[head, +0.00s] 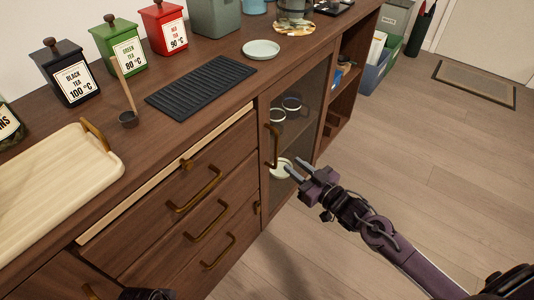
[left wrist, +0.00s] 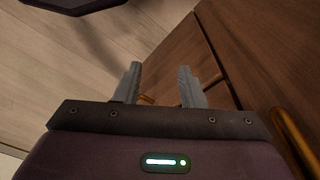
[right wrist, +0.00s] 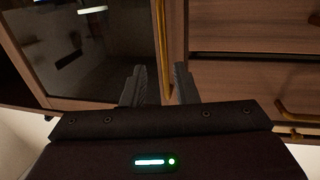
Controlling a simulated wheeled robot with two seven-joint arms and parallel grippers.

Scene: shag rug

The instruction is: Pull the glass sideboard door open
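The glass sideboard door (head: 312,113) has a wooden frame and looks closed, with dishes visible behind the pane. Its upright brass handle (head: 273,148) is on the left side of the frame. My right gripper (head: 288,170) is open just right of the handle's lower end. In the right wrist view the handle (right wrist: 161,45) runs down into the gap between the open fingers (right wrist: 158,85); I cannot tell whether they touch it. My left gripper is open in the left wrist view (left wrist: 160,85), near the drawer fronts. Only a dark part of it shows at the head view's bottom edge.
Drawers with brass handles (head: 194,196) are left of the door. The sideboard top holds a black mat (head: 200,84), a pale dish (head: 261,49), tea tins (head: 118,45) and a wooden tray (head: 50,190). Open shelves (head: 345,85) are to the right. The floor before the door is clear.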

